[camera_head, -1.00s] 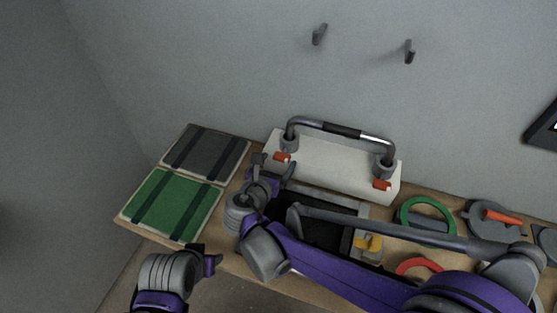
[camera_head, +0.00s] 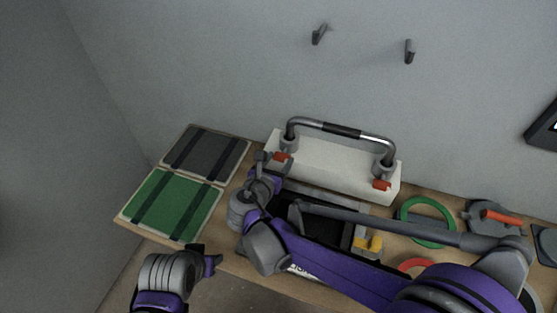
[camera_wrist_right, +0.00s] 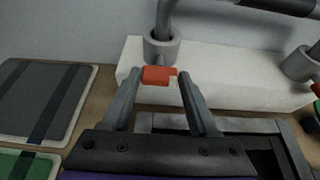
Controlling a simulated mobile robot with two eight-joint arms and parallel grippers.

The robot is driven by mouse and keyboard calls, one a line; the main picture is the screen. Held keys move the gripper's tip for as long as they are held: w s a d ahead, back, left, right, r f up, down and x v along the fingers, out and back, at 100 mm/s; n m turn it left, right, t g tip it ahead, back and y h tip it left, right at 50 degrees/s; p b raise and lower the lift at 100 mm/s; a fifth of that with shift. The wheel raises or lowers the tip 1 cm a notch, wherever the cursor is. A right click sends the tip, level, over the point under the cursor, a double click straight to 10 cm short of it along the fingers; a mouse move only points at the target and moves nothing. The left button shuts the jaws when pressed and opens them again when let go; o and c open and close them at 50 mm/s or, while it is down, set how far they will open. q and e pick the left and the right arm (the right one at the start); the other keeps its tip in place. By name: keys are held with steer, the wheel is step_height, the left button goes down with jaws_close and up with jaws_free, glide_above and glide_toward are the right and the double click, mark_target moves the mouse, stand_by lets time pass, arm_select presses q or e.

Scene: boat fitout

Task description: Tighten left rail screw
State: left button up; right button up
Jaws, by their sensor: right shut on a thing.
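A white block (camera_head: 335,165) carries a grey rail (camera_head: 342,130) bent like a handle, with each end in a grey round socket. A red screw handle (camera_head: 281,157) is at the left socket (camera_wrist_right: 161,48), and it also shows in the right wrist view (camera_wrist_right: 158,75). A second red screw handle (camera_head: 381,185) is at the right socket. My right gripper (camera_wrist_right: 160,78) is shut on the left red handle, with one finger on each side of it. My left gripper (camera_head: 208,263) is low at the left, in front of the table, apart from the block; its fingers are unclear.
Grey (camera_head: 207,151) and green (camera_head: 170,205) strapped panels lie on the table at the left. Behind my right arm is a dark tray with yellow pieces (camera_head: 368,243). A green ring (camera_head: 427,222) and a red ring (camera_head: 418,265) lie at the right. Two hooks are on the wall.

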steer(key=m+y, duration=0.1)
steer(key=m, duration=0.1)
steer(key=shift+s+d+f+m+t+y+b, duration=0.1)
steer(key=shift+d+m+t+y+b, duration=0.2)
steer(key=shift+t+y, duration=0.1)
steer(key=shift+d+m+t+y, duration=0.15)
steer(key=shift+m+t+y, duration=0.35)
steer(key=shift+m, duration=0.5)
steer(key=o, duration=1.4)
steer(key=shift+s, duration=0.1)
steer(key=v, duration=1)
steer(key=shift+s+r, duration=0.2)
steer(key=shift+s, duration=0.15)
